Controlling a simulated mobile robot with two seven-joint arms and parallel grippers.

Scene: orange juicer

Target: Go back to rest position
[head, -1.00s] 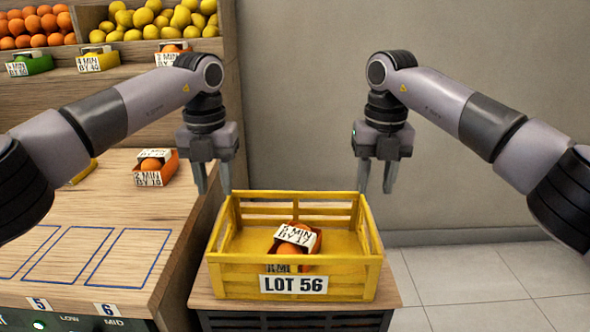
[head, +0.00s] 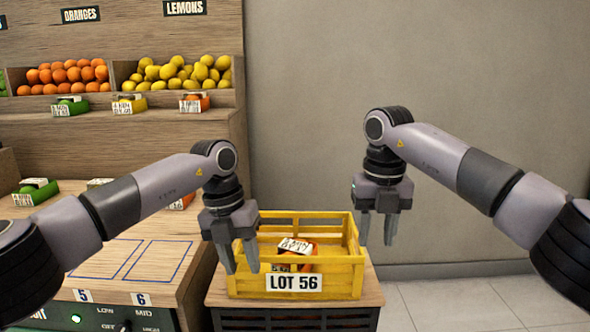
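My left gripper (head: 241,258) is open and empty, with its two fingers apart. In the head view it hangs in front of the left side of the yellow crate (head: 343,280). My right gripper (head: 376,232) is open and empty, near the crate's right side. The crate is labelled LOT 56 and stands on a small wooden-topped stand (head: 372,297). Inside it lies an orange carton with a white label (head: 297,246); the crate's front wall hides its lower part.
A wooden counter (head: 178,230) with blue-outlined slots numbered 5 and 6 stands at the left. A panel with a green light (head: 100,317) is below it. Shelves behind hold oranges (head: 68,73), lemons (head: 178,72) and small labelled cartons. The floor at the right (head: 470,300) is clear.

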